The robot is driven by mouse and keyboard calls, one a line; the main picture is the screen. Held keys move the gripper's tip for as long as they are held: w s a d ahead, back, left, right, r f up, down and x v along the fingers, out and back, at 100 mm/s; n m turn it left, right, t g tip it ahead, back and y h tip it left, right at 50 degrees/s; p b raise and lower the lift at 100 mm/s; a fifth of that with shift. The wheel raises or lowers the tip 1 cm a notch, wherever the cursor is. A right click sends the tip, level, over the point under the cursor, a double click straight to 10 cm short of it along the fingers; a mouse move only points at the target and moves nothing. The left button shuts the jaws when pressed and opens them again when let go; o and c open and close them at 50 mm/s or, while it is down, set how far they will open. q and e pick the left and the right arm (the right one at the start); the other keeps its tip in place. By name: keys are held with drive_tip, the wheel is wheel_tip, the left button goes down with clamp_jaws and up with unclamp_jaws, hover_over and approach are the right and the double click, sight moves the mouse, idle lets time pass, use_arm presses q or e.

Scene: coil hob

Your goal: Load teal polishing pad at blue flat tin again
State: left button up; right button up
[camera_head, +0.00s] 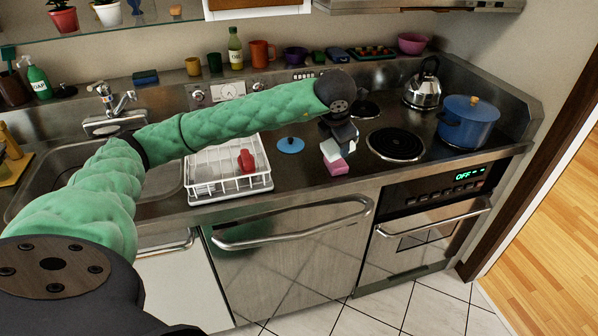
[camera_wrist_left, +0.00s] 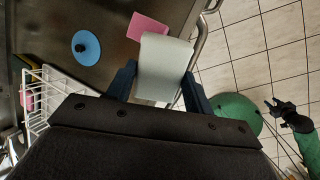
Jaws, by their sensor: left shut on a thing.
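My left gripper (camera_head: 337,132) is above the counter between the dish rack and the hob. It is shut on a pale grey-green block (camera_wrist_left: 163,68), which shows whitish in the head view (camera_head: 331,150). I cannot tell for certain that this is the teal polishing pad. A blue round flat thing (camera_head: 290,145), probably the blue flat tin, lies on the counter to the left of the block. It has a small dark centre in the wrist view (camera_wrist_left: 86,47). My right gripper (camera_wrist_left: 279,109) shows small at the right of the wrist view; its jaw opening is unclear.
A pink block (camera_head: 337,167) is close below the held block and partly hidden by it in the wrist view (camera_wrist_left: 148,27). A white dish rack (camera_head: 230,187) stands at left. The coil hob (camera_head: 396,144), blue pot (camera_head: 468,122) and kettle (camera_head: 422,88) are at right.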

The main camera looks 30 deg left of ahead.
use_arm(q)
drive_tip(key=s+a+f+n+g, duration=0.1)
drive_tip(key=s+a+n+g, duration=0.1)
drive_tip(key=n, duration=0.6)
drive_tip(key=s+a+f+n+g+h, duration=0.1)
drive_tip(key=s+n, duration=0.3)
drive_tip(key=n, duration=0.4)
drive_tip(key=shift+s+a+g, duration=0.25)
drive_tip(key=shift+a+g, duration=0.35)
drive_tip(key=shift+g, duration=0.2)
use_arm(e)
drive_tip(key=shift+s+d+r+g, duration=0.1)
drive_tip(key=shift+s+r+g, duration=0.35)
drive_tip(key=shift+r, duration=0.25)
use_arm(q)
drive_tip(key=shift+f, duration=0.1)
